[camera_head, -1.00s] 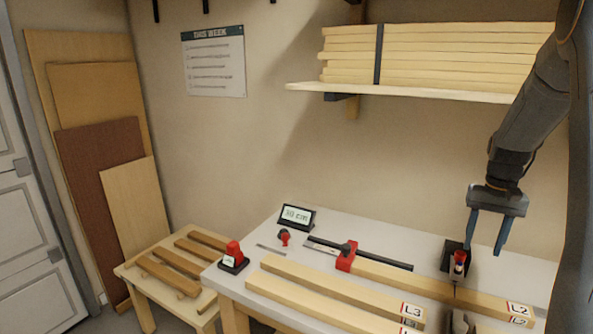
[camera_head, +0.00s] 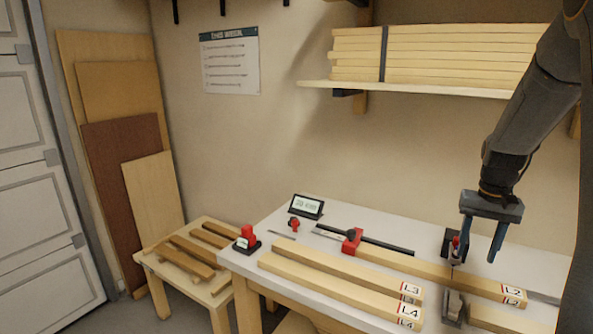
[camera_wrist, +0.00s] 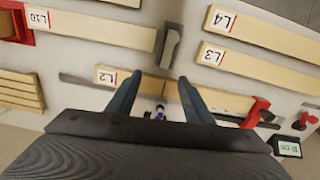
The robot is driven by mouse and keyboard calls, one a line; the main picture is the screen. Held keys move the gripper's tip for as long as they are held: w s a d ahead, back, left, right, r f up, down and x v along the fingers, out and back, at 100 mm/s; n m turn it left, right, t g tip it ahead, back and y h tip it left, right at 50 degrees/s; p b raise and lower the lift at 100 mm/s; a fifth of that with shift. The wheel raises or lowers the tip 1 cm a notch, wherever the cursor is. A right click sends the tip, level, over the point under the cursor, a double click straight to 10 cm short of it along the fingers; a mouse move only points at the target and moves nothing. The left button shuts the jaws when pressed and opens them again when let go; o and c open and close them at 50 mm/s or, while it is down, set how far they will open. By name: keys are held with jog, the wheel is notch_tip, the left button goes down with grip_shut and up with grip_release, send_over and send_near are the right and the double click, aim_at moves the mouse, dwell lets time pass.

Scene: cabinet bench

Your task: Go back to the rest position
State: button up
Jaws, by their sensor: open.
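My gripper (camera_head: 484,238) hangs from my arm over the right part of the bench, jaws apart, pointing down with nothing between the fingers. It also shows in the wrist view (camera_wrist: 158,82), its two fingers on either side of a small holder near the board labelled L2 (camera_wrist: 130,80). In the head view the L2 board (camera_head: 420,270) lies along the bench below the fingers. The boards L3 (camera_head: 340,272) and L4 (camera_head: 330,290) lie in front of it.
The bench (camera_head: 350,222) carries a red stop on a black rail (camera_head: 352,240), a small display (camera_head: 306,206) and a red stamp-like tool (camera_head: 247,238). A low table (camera_head: 150,262) with dark wood strips stands left. A shelf (camera_head: 420,89) with stacked boards hangs above.

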jog(key=s+a+f+n+b, duration=0.1)
jog(key=s+a+f, duration=0.1)
jog(key=s+a, duration=0.3)
jog(key=s+a+f+n+b, duration=0.2)
jog(key=s+a, duration=0.3)
jog(key=a, duration=0.8)
jog(key=s+a+f+n+t+b, duration=0.1)
jog(key=s+a+f+n, duration=0.1)
jog(key=s+a, duration=0.3)
jog(key=a+f, duration=0.1)
jog(key=a, duration=0.2)
jog(key=shift+s+a+f+b, duration=0.25)
jog(key=shift+a+f+b, duration=0.05)
jog(key=shift+a+b, duration=0.1)
